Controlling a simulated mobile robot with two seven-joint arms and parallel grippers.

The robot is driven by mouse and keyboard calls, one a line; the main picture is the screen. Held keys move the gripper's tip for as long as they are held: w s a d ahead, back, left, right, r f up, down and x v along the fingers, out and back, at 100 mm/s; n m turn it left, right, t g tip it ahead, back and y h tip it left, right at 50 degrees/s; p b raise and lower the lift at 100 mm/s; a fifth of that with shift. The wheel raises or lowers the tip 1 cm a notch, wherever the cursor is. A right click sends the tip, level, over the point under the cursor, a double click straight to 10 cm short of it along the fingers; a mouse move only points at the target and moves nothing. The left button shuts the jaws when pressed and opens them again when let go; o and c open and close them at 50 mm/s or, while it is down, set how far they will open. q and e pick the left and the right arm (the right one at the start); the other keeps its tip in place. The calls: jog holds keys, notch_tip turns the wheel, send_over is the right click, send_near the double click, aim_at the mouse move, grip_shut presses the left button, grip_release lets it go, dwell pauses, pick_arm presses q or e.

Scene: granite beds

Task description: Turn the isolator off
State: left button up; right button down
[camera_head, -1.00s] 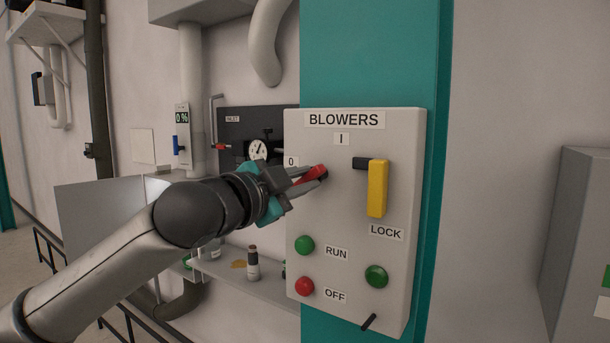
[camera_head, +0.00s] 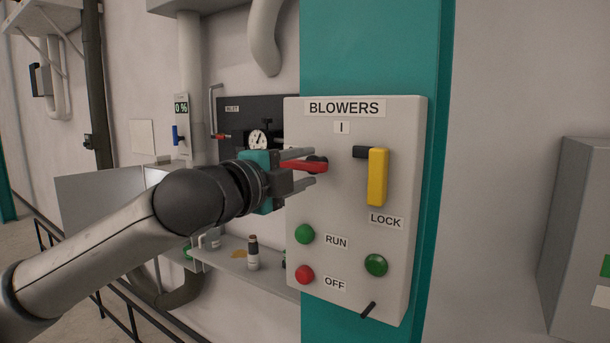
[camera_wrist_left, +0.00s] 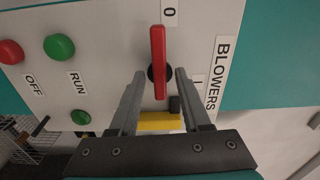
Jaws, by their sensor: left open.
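The isolator has a red handle (camera_head: 305,166) on a dark round hub on the grey BLOWERS panel (camera_head: 345,220). In the head view the handle lies about level, pointing left from the hub. In the left wrist view the red handle (camera_wrist_left: 158,55) points at the 0 label (camera_wrist_left: 170,12). The I label (camera_head: 342,127) is above and right of the hub. My left gripper (camera_head: 313,167) is open, with one finger above and one below the handle. The wrist view shows a gap on both sides of the handle. My right gripper is not in view.
A yellow LOCK handle (camera_head: 377,177) hangs right of the isolator. Green RUN (camera_head: 304,234) and red OFF (camera_head: 304,274) buttons, another green button (camera_head: 376,265) and a small black lever (camera_head: 368,310) sit below. A shelf with small bottles (camera_head: 252,254) is left of the panel.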

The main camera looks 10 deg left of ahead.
pick_arm(q)
jog(key=shift+v, duration=3)
